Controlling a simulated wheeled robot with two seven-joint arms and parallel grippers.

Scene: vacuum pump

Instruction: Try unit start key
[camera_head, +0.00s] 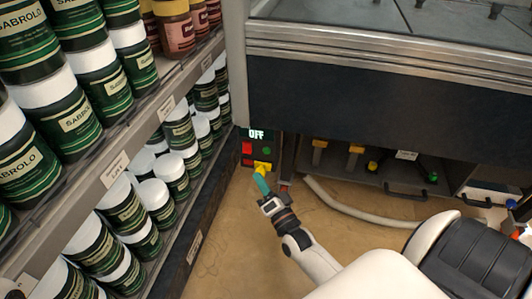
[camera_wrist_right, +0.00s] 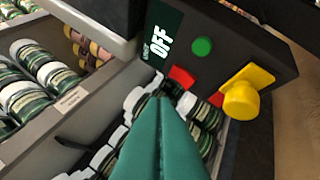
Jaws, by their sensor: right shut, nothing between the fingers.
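The control box (camera_head: 244,149) sits low between the shelf and the bench and shows the word OFF. It has a green button (camera_wrist_right: 202,46), a red button (camera_wrist_right: 182,77) and a second red part (camera_wrist_right: 217,98). A yellow key or knob (camera_wrist_right: 243,98) on a yellow plate sticks out of its face; it also shows in the head view (camera_head: 263,166). My right gripper (camera_head: 260,178) is shut and empty, its teal fingers just below the yellow part in the head view. In the right wrist view the fingertips (camera_wrist_right: 160,102) lie left of the knob; contact cannot be told. My left gripper is not in view.
A shelf (camera_head: 122,140) of green-and-white jars stands close on the left. A dark bench (camera_head: 360,85) with a metal edge overhangs above. A pale hose (camera_head: 350,214) runs along the brown floor on the right, below valves with yellow handles (camera_head: 355,149).

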